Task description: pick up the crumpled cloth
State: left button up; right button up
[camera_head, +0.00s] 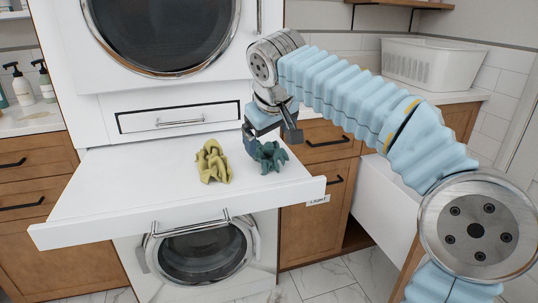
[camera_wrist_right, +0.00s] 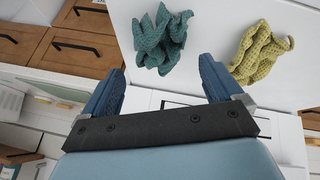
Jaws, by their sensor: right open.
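Two crumpled cloths lie on the white pull-out shelf (camera_head: 110,205). The yellow-green cloth (camera_head: 213,163) is on the left in the head view, and the teal cloth (camera_head: 270,156) is to its right. In the wrist view the teal cloth (camera_wrist_right: 161,40) shows beyond and between my fingertips, with the yellow-green cloth (camera_wrist_right: 260,54) to the right. Whether a finger touches the cloth cannot be told. My left gripper is not in view.
A white machine with a round door (camera_head: 160,30) stands above the shelf, and another round-door machine (camera_head: 203,254) is below. A white basket (camera_head: 430,63) sits on the right counter. Wooden drawers (camera_head: 25,170) flank the shelf. The shelf's left part is clear.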

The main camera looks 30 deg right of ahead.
aim_at(267, 146)
jog(key=x, duration=0.5)
jog(key=shift+w, duration=0.3)
jog(key=c, duration=0.9)
jog(key=shift+r, duration=0.1)
notch_tip(267, 146, up, 3)
jog(key=v, duration=0.2)
jog(key=s+v, duration=0.1)
jog(key=v, duration=0.4)
jog(key=shift+s+d, duration=0.2)
jog(key=shift+s, duration=0.2)
jog(key=s+a+r, duration=0.2)
jog(key=s+r, duration=0.2)
jog(key=s, duration=0.4)
jog(key=shift+s, duration=0.35)
